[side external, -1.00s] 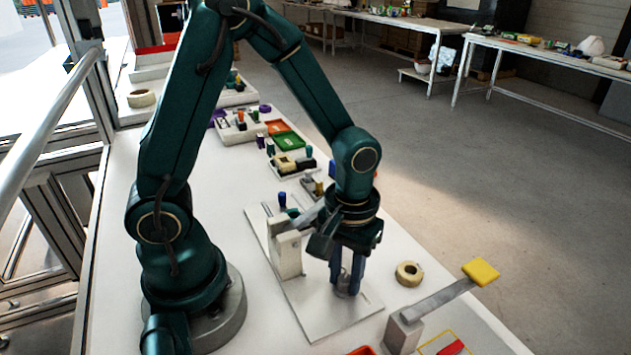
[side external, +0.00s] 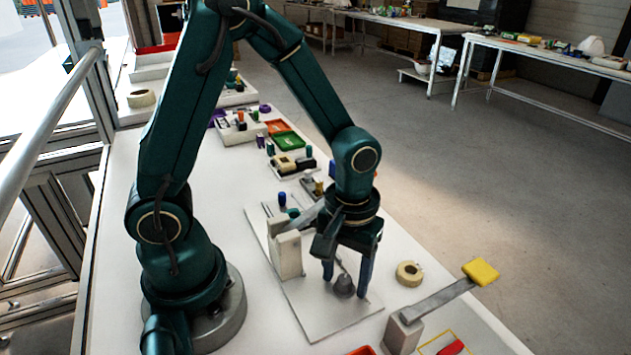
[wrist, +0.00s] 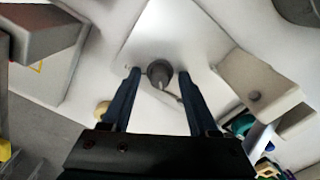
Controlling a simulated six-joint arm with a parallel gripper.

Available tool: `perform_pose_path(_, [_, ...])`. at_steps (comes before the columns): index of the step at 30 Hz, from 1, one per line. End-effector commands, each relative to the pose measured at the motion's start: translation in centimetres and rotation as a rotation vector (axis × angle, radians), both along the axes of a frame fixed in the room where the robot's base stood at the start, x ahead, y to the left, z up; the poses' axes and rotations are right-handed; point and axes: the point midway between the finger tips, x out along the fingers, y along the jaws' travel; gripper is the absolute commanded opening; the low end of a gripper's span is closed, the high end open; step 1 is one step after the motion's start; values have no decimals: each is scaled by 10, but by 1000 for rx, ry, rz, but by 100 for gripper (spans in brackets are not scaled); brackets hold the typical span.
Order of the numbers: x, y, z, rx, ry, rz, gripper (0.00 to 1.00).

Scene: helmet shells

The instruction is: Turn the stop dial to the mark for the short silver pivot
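A small grey knob (side external: 344,286), which looks like the stop dial, stands on the white base plate (side external: 330,322). A thin rod or pointer slants up from it. In the wrist view the knob (wrist: 158,70) is dark grey and round with a narrow pointer. My gripper (side external: 346,282) points down over it, its blue fingers spread on either side with gaps, holding nothing. The wrist view shows the gripper (wrist: 158,75) open around the knob. The dial's marks are too small to read. I cannot pick out the short silver pivot.
A white block (side external: 287,255) with a grey lever rises from the plate beside my gripper. A tape roll (side external: 409,273) and a lever with a yellow pad (side external: 481,271) stand to the right. Trays of small coloured parts (side external: 292,162) lie behind.

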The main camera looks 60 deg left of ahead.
Motion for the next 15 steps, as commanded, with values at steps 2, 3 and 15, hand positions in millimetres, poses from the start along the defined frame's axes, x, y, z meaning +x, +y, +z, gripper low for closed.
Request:
perform_pose_path(2, [0,0,1,0,0,-1,60])
perform_pose_path(3, [0,0,2,0,-1,-1,60])
perform_pose_path(15, [1,0,46,-1,-5,0,60])
